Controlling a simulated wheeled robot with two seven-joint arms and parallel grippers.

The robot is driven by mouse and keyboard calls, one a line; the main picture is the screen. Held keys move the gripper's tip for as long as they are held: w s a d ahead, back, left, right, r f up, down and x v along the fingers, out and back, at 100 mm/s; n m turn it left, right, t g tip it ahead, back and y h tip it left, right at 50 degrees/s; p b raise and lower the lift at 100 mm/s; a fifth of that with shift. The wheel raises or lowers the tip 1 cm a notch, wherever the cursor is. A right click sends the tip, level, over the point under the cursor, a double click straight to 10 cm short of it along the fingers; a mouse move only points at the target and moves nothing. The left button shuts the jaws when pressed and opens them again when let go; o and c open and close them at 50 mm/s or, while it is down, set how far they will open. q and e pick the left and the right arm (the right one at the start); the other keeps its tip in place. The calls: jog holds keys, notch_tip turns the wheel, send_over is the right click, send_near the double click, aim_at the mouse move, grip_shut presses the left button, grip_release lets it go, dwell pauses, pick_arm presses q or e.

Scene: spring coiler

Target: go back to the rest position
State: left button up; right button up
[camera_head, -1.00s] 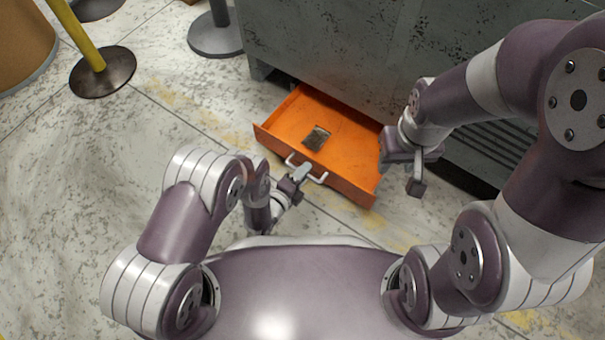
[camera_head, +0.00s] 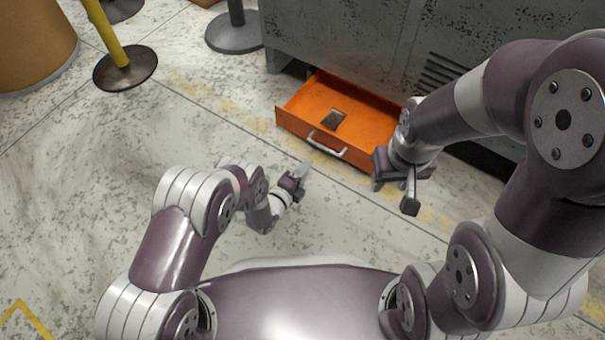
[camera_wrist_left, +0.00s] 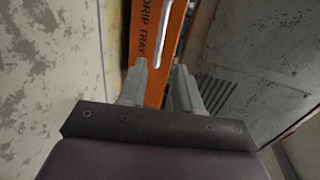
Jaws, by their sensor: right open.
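An orange drip tray drawer (camera_head: 365,125) stands pulled out at the foot of a grey machine. It has a pale bar handle (camera_head: 327,146) on its front, and the handle also shows in the left wrist view (camera_wrist_left: 176,32). My left gripper (camera_head: 303,170) is in front of the drawer, clear of the handle. In the left wrist view its two fingers (camera_wrist_left: 161,82) are apart with nothing between them. My right gripper (camera_head: 394,194) is open and empty, just right of the drawer's front corner.
The grey machine (camera_head: 345,40) fills the back. A small dark piece (camera_head: 333,119) lies in the drawer. A yellow post on a round base (camera_head: 125,68), a dark stand (camera_head: 235,32) and a brown drum (camera_head: 35,45) stand back left. The left floor is clear.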

dwell(0.3)
